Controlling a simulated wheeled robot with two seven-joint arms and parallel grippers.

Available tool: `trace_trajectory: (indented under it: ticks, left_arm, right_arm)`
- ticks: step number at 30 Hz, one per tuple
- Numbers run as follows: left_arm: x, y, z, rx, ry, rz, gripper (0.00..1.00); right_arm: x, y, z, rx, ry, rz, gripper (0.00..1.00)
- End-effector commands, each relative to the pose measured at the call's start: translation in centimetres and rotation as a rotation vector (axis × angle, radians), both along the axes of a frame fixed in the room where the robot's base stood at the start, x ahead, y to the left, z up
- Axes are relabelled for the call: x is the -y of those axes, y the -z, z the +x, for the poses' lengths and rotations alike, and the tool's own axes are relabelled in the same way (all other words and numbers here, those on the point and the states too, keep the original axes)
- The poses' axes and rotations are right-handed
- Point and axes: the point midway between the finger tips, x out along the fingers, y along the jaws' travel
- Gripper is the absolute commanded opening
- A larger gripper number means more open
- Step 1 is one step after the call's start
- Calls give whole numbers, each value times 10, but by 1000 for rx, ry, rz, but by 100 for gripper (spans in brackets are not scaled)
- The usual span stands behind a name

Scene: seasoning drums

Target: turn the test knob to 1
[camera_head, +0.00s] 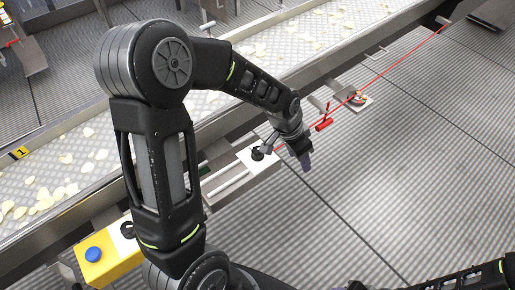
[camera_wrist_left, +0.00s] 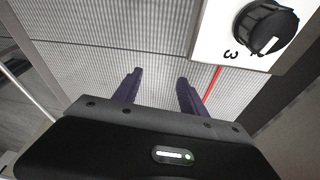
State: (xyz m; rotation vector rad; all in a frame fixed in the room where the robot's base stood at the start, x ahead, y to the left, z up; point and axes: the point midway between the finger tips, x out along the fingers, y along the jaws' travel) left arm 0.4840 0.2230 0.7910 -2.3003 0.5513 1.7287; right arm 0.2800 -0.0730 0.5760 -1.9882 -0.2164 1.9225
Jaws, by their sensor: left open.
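A black round knob (camera_wrist_left: 265,27) with a white pointer mark sits on a white plate (camera_wrist_left: 212,28) at the top right of the left wrist view. A "3" shows beside it; another digit is partly hidden. In the head view, a small black knob on a white plate (camera_head: 257,153) stands by the conveyor, just left of my left gripper (camera_head: 305,161). My left gripper (camera_wrist_left: 159,80) is open and empty, its two dark fingers apart over the grey floor. It does not touch the knob, which lies right of the fingers.
A conveyor (camera_head: 90,160) with pale chips runs diagonally behind. A yellow box (camera_head: 110,262) with a blue button (camera_head: 93,254) is at lower left. A red cord (camera_head: 400,68) and red handle (camera_head: 324,123) run to the right.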

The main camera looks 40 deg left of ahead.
Motion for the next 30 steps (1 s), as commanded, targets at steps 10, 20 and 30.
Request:
trace_trajectory:
  ticks: [10, 20, 30]
  left_arm:
    - [-95, -110, -56, -191, 338, 209, 49]
    - [-99, -114, -62, -213, 359, 214, 49]
    - [-98, -89, -63, -215, 359, 212, 49]
  right_arm:
    - [0, 5, 0, 1, 0, 0, 36]
    - [0, 5, 0, 1, 0, 0, 36]
    - [0, 6, 0, 1, 0, 0, 36]
